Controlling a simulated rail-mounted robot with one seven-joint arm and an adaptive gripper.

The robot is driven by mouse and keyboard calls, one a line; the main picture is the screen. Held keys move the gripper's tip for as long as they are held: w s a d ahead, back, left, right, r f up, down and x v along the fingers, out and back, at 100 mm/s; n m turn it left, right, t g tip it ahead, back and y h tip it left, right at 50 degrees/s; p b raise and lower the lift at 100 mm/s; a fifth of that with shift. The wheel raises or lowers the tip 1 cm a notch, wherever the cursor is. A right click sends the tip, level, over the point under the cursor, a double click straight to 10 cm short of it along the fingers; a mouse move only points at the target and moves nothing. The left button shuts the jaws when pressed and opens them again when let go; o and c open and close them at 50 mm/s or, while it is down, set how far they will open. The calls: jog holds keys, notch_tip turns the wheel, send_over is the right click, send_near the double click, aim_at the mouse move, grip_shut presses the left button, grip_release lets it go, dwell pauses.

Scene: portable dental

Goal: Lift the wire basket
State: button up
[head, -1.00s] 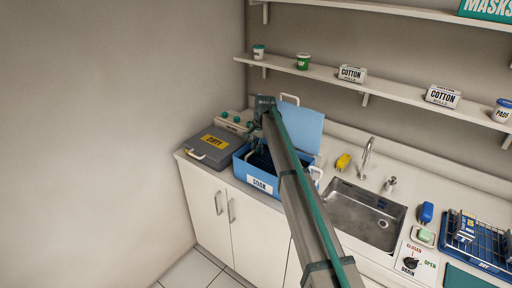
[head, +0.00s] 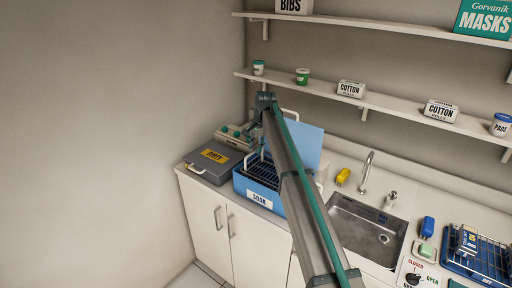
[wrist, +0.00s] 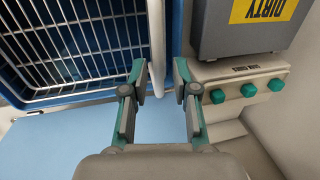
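The wire basket (head: 264,172) is a metal grid in the blue SOAK tub (head: 243,184). Its wires show near the tub's rim. In the wrist view the basket (wrist: 75,40) fills the upper left, with its pale handle bar (wrist: 156,35) along its right side. In the head view my arm hides part of the tub and basket.
A grey DIRTY box (head: 211,160) stands left of the tub, with a teal-knobbed unit (head: 235,133) behind. The tub's blue lid (head: 300,143) stands up behind it. The sink (head: 365,230) and a yellow bottle (head: 342,177) are to the right. A shelf (head: 320,84) runs above.

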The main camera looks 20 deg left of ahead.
dwell(0.3)
notch_tip(320, 180, up, 12)
jog(key=d, duration=0.2)
jog(key=shift+s+d, duration=0.15)
jog(key=shift+s, duration=0.2)
jog(key=shift+f, duration=0.1)
